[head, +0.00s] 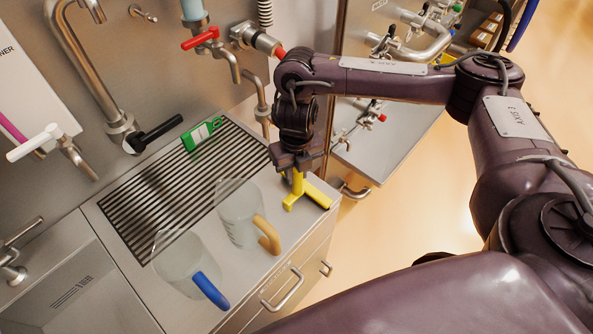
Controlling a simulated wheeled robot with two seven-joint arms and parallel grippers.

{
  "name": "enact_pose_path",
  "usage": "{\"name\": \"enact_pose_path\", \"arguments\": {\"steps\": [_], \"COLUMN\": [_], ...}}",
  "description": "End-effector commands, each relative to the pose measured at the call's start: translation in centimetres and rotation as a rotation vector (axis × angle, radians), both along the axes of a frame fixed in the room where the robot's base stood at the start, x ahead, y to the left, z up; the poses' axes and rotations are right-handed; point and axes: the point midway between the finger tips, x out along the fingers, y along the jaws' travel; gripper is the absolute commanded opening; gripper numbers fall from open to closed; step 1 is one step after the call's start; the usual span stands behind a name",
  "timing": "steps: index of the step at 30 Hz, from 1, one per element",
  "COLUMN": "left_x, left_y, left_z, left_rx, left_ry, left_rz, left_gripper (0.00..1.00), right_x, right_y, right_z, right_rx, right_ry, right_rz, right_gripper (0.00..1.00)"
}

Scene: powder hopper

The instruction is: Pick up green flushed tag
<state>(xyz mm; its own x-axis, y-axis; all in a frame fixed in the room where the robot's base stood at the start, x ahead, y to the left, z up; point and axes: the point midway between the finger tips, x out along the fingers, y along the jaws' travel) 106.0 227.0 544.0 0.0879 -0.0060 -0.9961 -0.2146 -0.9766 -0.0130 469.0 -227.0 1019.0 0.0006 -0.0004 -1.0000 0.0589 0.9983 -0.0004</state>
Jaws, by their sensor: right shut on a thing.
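The green tag (203,134) lies tilted at the back edge of the slotted drain grate, below the red-handled tap. It has a white patch and a black part. My right gripper (299,178) points down over the right end of the counter, to the right of the tag and apart from it. It is shut on a yellow T-shaped tool (308,192), at or just above the counter; I cannot tell if the tool touches it. My left gripper is not in view.
Two clear jugs, one with a tan handle (267,234) and one with a blue handle (211,290), stand in front of the drain grate (165,203). A curved tap (90,75) with a black lever rises at the back left. A sink (70,300) is at left.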

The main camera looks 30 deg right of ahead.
Motion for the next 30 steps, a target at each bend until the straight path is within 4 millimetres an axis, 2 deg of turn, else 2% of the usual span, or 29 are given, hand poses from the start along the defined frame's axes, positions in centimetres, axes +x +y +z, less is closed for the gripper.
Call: {"name": "enact_pose_path", "arguments": {"steps": [5, 6, 11, 19, 23, 30], "left_x": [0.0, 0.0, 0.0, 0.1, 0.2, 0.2], "left_y": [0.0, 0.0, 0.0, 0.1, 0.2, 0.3], "left_z": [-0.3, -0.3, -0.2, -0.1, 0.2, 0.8], "left_rx": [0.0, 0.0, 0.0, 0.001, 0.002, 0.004], "left_ry": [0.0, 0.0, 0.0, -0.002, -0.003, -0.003], "left_rz": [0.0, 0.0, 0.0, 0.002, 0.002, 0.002], "left_gripper": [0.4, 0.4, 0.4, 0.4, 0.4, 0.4], "right_x": [0.0, 0.0, 0.0, 0.0, 0.1, 0.2], "right_y": [0.0, 0.0, 0.0, 0.0, 0.0, 0.0], "right_z": [-0.4, -0.4, -0.3, -0.2, 0.6, 4.4], "right_rx": [0.001, 0.0, 0.0, 0.0, 0.0, 0.0], "right_ry": [0.0, 0.001, 0.001, 0.001, -0.002, -0.007], "right_rz": [0.0, 0.0, 0.0, 0.0, 0.001, 0.003], "right_gripper": [0.0, 0.24, 0.45, 0.45, 0.45, 0.45]}}
